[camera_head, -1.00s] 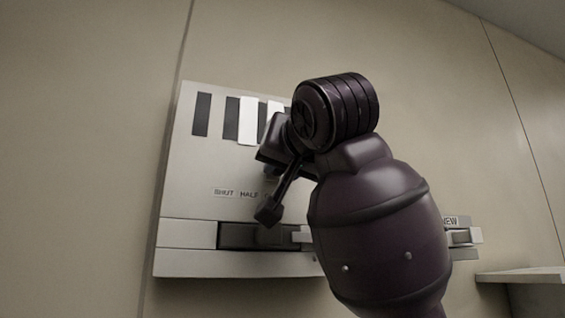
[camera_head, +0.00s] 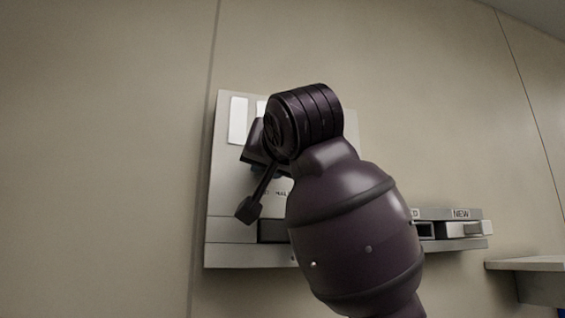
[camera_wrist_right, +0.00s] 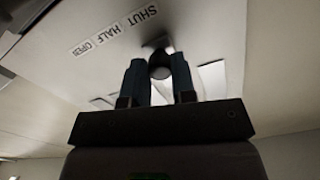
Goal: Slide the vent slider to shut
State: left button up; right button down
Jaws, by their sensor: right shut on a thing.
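The light grey vent panel (camera_head: 232,175) is on the wall in the head view. Its left vent strips (camera_head: 238,120) look white. My right arm covers most of its labels and the dark slot (camera_head: 271,231) below. My right gripper (camera_wrist_right: 159,75) is shut on a dark round knob (camera_wrist_right: 160,66), seemingly the vent slider, which sits between the two fingers in the wrist view. The label strip reading SHUT, HALF, OPEN (camera_wrist_right: 113,31) lies just beyond, SHUT nearest the fingers. The rest of the slider is hidden. My left gripper is not in view.
A pale shelf (camera_head: 525,264) is at the lower right. The wall on the left is bare.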

jog(key=shift+s+a+r, duration=0.1)
jog(key=c, duration=1.4)
grip_release()
jog(key=o, duration=0.5)
jog(key=shift+a, duration=0.2)
jog(key=shift+c, duration=0.2)
jog(key=shift+d, duration=0.15)
jog(key=b+v, duration=0.2)
jog(key=v, duration=0.8)
jog(key=shift+s, duration=0.4)
